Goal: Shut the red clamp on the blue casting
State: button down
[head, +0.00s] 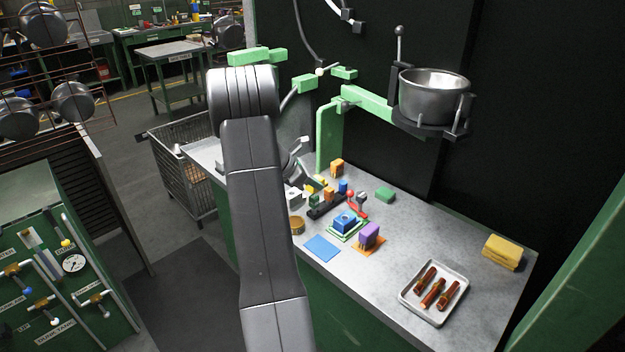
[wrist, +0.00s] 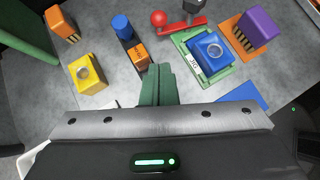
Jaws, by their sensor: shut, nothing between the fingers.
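The blue casting (head: 345,220) is a block with a round bore. It sits in a green fixture (wrist: 222,80) on the grey bench, and in the wrist view the casting (wrist: 213,52) is to the right of my fingers. The red clamp (wrist: 182,26) has a red bar and a red ball, beside the far edge of the fixture. Its bar is not over the casting's top; the clamp (head: 360,209) looks small in the head view. My gripper (wrist: 157,72) has green fingers shut together with nothing between, apart from clamp and casting. My arm hides part of the bench in the head view.
A purple block (wrist: 257,27) on an orange mat stands right of the fixture. Yellow (wrist: 86,72) and orange (wrist: 60,24) blocks stand left. A blue mat (head: 322,248) lies in front. A tray (head: 407,294) of brown parts is farther right, with bare bench between.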

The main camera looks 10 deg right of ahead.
jog(key=x, duration=0.5)
jog(key=shift+d+f+p, duration=0.25)
jog(key=shift+d+p, duration=0.1)
jog(key=shift+p, duration=0.05)
jog(key=shift+w+d+f+p, duration=0.1)
jog(key=shift+w+d+p, duration=0.05)
jog(key=shift+d, duration=0.45)
jog(key=shift+w+d+f+p, duration=0.1)
jog(key=shift+d+f+p, duration=0.1)
jog(key=shift+d, duration=0.4)
jog(key=shift+w+d+f+p, duration=0.1)
jog(key=shift+w+d+p, duration=0.05)
jog(key=shift+d, duration=0.45)
jog(key=shift+r, duration=0.1)
jog(key=shift+m+g, duration=0.3)
